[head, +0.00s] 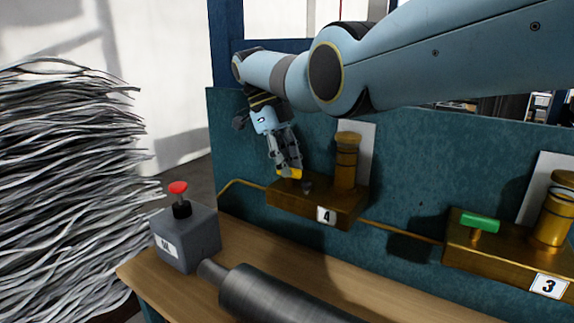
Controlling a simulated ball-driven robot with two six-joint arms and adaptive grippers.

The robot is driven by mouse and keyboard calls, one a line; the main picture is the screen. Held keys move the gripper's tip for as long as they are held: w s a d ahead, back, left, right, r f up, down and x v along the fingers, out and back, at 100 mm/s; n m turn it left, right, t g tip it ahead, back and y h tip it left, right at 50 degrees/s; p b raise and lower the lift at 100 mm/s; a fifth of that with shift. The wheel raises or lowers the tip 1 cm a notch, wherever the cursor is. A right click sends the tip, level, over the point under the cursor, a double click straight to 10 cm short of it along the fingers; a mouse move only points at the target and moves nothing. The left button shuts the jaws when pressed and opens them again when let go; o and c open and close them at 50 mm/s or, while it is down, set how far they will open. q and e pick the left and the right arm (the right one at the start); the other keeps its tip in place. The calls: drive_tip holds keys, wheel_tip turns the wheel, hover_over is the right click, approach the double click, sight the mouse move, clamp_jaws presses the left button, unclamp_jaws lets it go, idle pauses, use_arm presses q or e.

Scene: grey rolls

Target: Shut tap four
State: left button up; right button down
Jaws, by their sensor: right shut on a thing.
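Tap four is a brass block (290,203) on the teal panel, with a plate marked 4 (326,215) on its front and a brass cylinder (346,162) standing at its right end. A yellow handle (290,173) shows at its left end. My right gripper (291,176) reaches down from above, shut on the yellow handle. The fingers hide part of the handle, so its exact angle is hard to tell. My left gripper is not in view.
Tap three (478,246), with a green handle (480,222), is at the right. A grey box with a red knob (178,188) and a dark metal roll (280,297) are on the wooden bench (225,250). A stack of grey strands (70,180) stands left.

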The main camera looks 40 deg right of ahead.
drive_tip(key=c, duration=1.3)
unclamp_jaws()
drive_tip(key=shift+c, duration=0.2)
